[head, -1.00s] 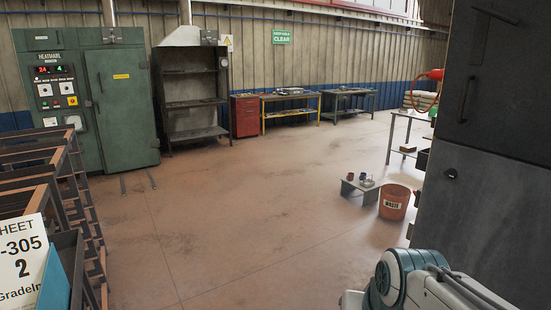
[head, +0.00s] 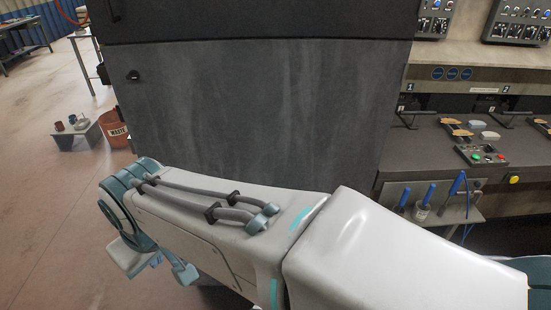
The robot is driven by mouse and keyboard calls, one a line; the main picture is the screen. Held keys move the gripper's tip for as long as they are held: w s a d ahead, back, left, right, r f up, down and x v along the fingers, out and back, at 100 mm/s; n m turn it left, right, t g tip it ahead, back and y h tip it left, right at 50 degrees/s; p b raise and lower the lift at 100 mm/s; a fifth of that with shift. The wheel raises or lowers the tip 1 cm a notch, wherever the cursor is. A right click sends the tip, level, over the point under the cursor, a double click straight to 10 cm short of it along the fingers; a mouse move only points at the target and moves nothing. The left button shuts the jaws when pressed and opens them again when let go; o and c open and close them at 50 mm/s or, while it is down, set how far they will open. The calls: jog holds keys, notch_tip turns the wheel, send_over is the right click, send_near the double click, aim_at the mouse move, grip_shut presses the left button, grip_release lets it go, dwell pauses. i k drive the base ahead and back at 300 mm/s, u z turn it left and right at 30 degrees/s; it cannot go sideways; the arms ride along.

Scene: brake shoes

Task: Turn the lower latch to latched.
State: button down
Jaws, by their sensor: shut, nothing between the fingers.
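A large dark grey cabinet (head: 260,110) fills the middle of the head view. A small black round fitting (head: 134,75) sits near the left edge of its lower panel. It looks like the lower latch, but it is too small to tell which way it is turned. My arm stretches across the foreground below the panel, with its far joints at the lower left, left of and below the fitting. The fingers of my gripper cannot be made out in this view. Nothing is seen touching the fitting.
A dark handle (head: 113,10) is on the upper panel. An orange waste bin (head: 115,129) and a low grey stand (head: 76,136) are on the floor at left. A workbench (head: 440,150) with control panels and blue-handled tools stands at right.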

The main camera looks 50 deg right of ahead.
aim_at(133, 75)
jog(key=z, duration=1)
jog(key=i, duration=0.55)
jog(key=u, duration=1)
